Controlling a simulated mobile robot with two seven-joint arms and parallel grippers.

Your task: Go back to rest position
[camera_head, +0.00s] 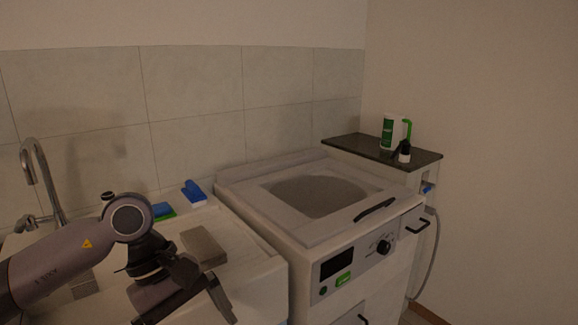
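My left arm comes in from the lower left, and its gripper (190,305) hangs over the front of the white sink counter (240,262). Its dark finger parts point down toward the bottom edge. The view does not show clearly how far apart they are, and I see no object held between them. A grey-brown block (203,246) lies on the counter just behind the gripper, apart from it as far as I can tell. My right gripper is not in view.
A white top-loading washer (250,201) stands right of the counter. A dark-topped cabinet (345,143) holds a white-green jug (388,132) and a small dark bottle (404,152). A blue item (194,192), a blue-green sponge (163,211) and a tap (42,170) are behind my arm.

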